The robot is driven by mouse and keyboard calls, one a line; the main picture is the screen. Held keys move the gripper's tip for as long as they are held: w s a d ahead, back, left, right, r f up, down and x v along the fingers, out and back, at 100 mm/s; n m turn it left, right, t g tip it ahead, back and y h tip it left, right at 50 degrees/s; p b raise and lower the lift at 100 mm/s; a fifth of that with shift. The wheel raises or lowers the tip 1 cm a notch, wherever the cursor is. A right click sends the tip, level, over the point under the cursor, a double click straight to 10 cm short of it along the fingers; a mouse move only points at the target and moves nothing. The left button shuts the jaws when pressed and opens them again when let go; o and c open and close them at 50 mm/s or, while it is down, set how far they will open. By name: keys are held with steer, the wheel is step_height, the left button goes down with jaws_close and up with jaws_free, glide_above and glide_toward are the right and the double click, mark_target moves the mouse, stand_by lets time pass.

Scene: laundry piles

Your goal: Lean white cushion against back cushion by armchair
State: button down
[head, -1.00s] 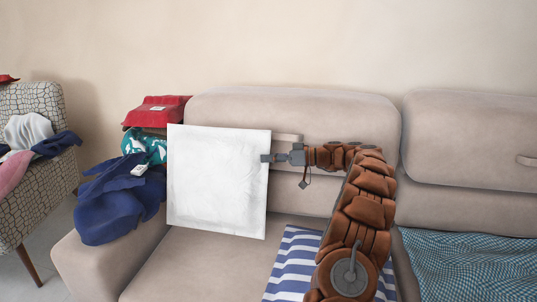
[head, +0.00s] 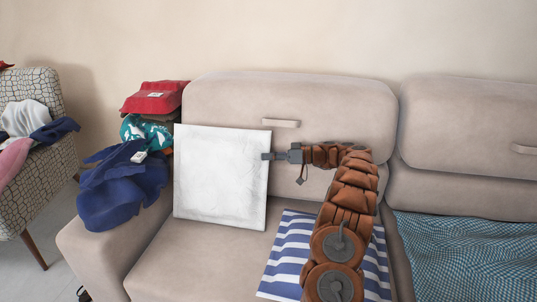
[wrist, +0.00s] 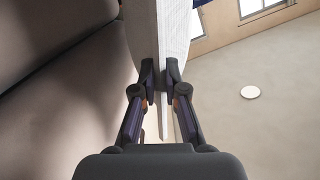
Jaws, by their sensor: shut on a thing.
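The white square cushion (head: 220,175) stands nearly upright at the left part of the sofa, in front of the left back cushion (head: 340,108). My gripper (head: 268,156) is shut on its right edge. In the wrist view the two fingers (wrist: 160,88) close on the thin edge of the white cushion (wrist: 172,40). The cushion's lower edge is close to the seat (head: 185,262); I cannot tell whether it touches. Whether its back touches the back cushion is hidden. The patterned armchair (head: 40,150) stands at the far left, beyond the sofa arm.
Blue clothing (head: 115,190), a teal patterned cloth (head: 145,130) and a folded red item (head: 155,98) are heaped on the left sofa arm. A blue-striped cloth (head: 290,250) lies on the seat under my arm. A teal checked cloth (head: 470,255) covers the right seat.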

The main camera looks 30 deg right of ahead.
stand_by(0.3)
steer(key=c, duration=1.2)
jaws_free()
steer(key=shift+o, duration=0.2)
steer(key=shift+f, duration=0.1)
steer(key=v, duration=1.2)
